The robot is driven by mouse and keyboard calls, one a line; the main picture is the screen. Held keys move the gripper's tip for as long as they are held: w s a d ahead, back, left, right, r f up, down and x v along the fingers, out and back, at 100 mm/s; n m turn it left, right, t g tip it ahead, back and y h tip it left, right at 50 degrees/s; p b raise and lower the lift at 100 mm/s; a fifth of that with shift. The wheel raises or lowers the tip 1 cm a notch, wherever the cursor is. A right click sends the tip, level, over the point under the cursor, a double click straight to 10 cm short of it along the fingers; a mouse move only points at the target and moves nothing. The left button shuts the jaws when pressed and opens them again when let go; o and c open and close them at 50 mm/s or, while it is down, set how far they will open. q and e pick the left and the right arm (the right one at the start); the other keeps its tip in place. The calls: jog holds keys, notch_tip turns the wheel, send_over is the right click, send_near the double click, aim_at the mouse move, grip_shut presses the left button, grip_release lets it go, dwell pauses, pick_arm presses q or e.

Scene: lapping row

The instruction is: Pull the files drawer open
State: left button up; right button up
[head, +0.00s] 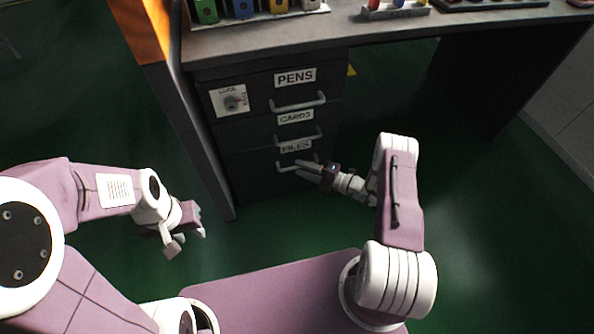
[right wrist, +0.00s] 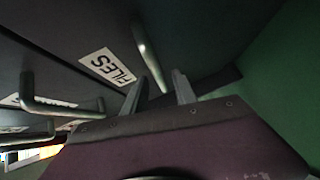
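The files drawer (head: 255,168) is the lowest in a dark cabinet, below CARDS, and looks shut. Its FILES label (head: 295,146) also shows in the right wrist view (right wrist: 107,66). Its grey bar handle (head: 285,169) also shows in the right wrist view (right wrist: 146,50). My right gripper (head: 307,170) is at this handle. In the right wrist view its two fingers (right wrist: 160,92) stand apart, with the handle's near end seen between them; contact is unclear. My left gripper (head: 186,232) is open and empty, low on the left, away from the cabinet.
Above are the cards drawer handle (head: 300,138) and the pens drawer handle (head: 298,105). A lock dial (head: 234,101) is at the upper left of the cabinet front. The desktop (head: 340,28) carries coloured items. Green floor (head: 480,230) is open at the right.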

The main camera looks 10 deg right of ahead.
jog(key=shift+b+x, duration=0.35)
jog(key=shift+x, duration=0.85)
grip_shut()
dwell(0.5)
